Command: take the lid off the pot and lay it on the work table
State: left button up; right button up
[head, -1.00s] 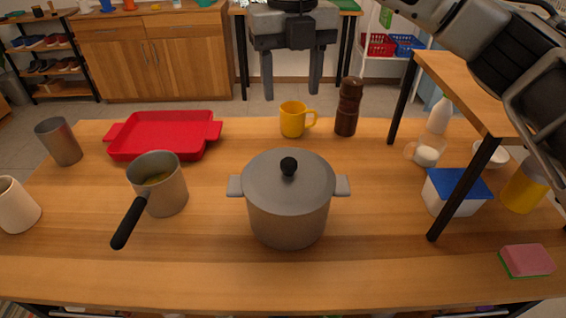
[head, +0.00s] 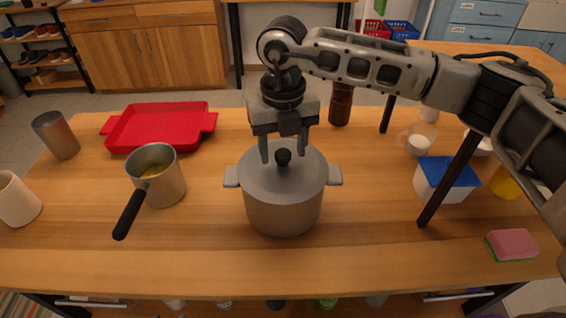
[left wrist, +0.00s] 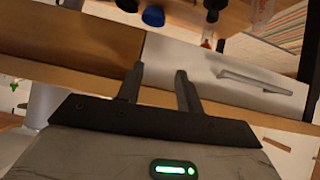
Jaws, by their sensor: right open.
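A grey pot (head: 282,208) with two side handles stands on the wooden work table (head: 330,270). Its grey lid (head: 258,180) sits on top, with a round black knob (head: 283,157) in the middle. My right gripper (head: 284,157) points down over the lid, open, with a finger on each side of the knob. I cannot tell whether the fingers touch the knob. My left gripper (left wrist: 158,82) shows only in the left wrist view, with its fingers apart and nothing between them, facing a drawer front.
A saucepan (head: 158,180) with a black handle and a red tray (head: 160,125) are left of the pot. A pepper mill (head: 340,105), a blue-lidded box (head: 445,180) and a sponge (head: 512,244) are to the right. The front of the table is clear.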

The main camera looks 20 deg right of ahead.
jog(key=shift+f, duration=0.1)
jog(key=c, duration=1.2)
grip_shut()
